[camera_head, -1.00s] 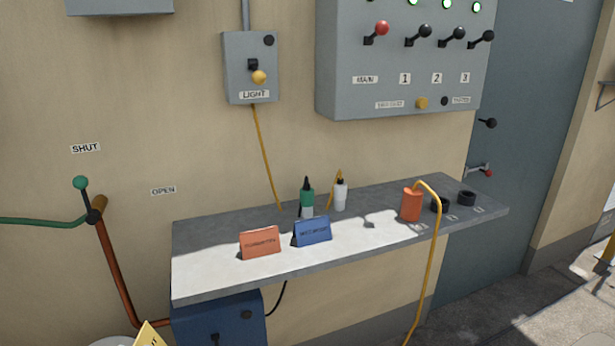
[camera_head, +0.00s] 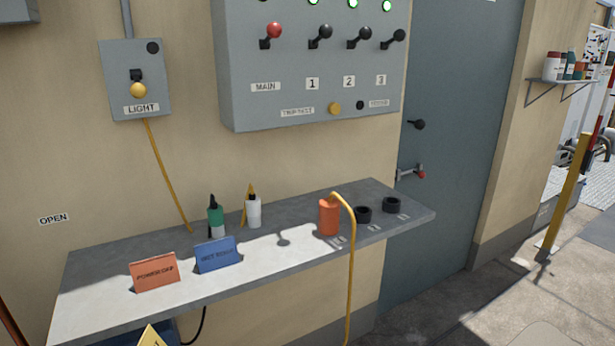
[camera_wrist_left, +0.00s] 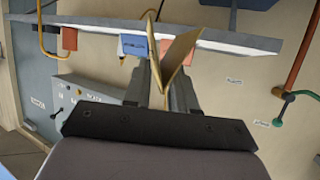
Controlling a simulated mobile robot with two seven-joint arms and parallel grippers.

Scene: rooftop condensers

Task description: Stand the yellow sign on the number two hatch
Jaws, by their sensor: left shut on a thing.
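The yellow sign (camera_wrist_left: 181,50) is a folded panel held in my left gripper (camera_wrist_left: 166,75), which is shut on it in the left wrist view. Only the sign's top corner (camera_head: 152,337) shows at the bottom edge of the head view; the gripper is out of that picture. I see no hatch marked two in these views. My right gripper is not in view.
A grey shelf (camera_head: 100,305) carries an orange POWER OFF card (camera_head: 155,272), a blue card (camera_head: 217,254), bottles, an orange canister (camera_head: 329,218) and black rings. A yellow post (camera_head: 567,195) stands at right. Paving (camera_head: 520,265) there looks open.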

